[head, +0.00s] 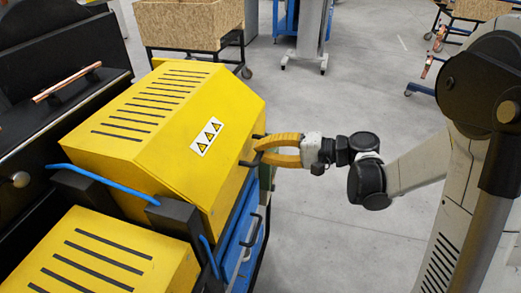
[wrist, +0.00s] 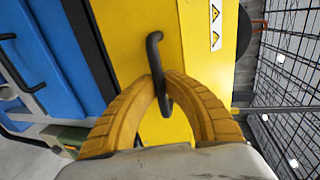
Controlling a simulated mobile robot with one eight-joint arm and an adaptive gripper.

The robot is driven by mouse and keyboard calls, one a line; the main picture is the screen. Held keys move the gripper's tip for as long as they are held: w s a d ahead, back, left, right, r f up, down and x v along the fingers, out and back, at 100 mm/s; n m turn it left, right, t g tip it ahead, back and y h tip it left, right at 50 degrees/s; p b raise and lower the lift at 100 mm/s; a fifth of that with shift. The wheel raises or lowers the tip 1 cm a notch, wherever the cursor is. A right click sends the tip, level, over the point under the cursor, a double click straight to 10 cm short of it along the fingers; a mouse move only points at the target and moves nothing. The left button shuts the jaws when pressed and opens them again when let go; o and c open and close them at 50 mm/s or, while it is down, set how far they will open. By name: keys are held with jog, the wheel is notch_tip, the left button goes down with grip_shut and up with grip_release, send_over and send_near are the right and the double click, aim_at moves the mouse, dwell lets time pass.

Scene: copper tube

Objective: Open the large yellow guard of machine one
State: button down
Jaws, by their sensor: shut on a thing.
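The large yellow guard (head: 185,110) of the machine is down in the head view, with black slots on its top and three warning triangles on its sloped face. It fills the middle of the wrist view (wrist: 140,30). A black handle (wrist: 155,55) sticks out from its front face. My gripper (wrist: 162,88), with yellow ribbed fingers, is shut on this handle. In the head view my gripper (head: 265,150) is at the guard's front right edge, and its fingertips partly hide the handle.
A smaller yellow guard (head: 95,262) is at the lower left. A blue hose (head: 105,180) runs beside the large guard. Blue drawers (head: 235,235) lie below it. A copper tube (head: 67,82) lies on the dark machine behind. Grey floor (head: 340,205) is open around my arm.

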notch_tip(320, 180, up, 27)
jog(key=g+h+p, duration=0.3)
jog(key=h+p, duration=0.4)
jog(key=p, duration=1.9)
jog(key=w+a+r+g+h+p, duration=0.1)
jog(key=w+a+r+h+p, duration=0.2)
jog(key=a+r+p, duration=0.4)
jog(key=w+a+r+h+p, duration=0.2)
jog(key=a+r+p, duration=0.5)
jog(key=r, duration=0.6)
jog(key=shift+w+a+g+h, duration=0.4)
jog(key=shift+a+h, duration=0.1)
jog(key=shift+a, duration=0.5)
jog(key=c, duration=1.5)
grip_release()
jog(key=shift+o, duration=0.2)
jog(key=shift+r, duration=0.1)
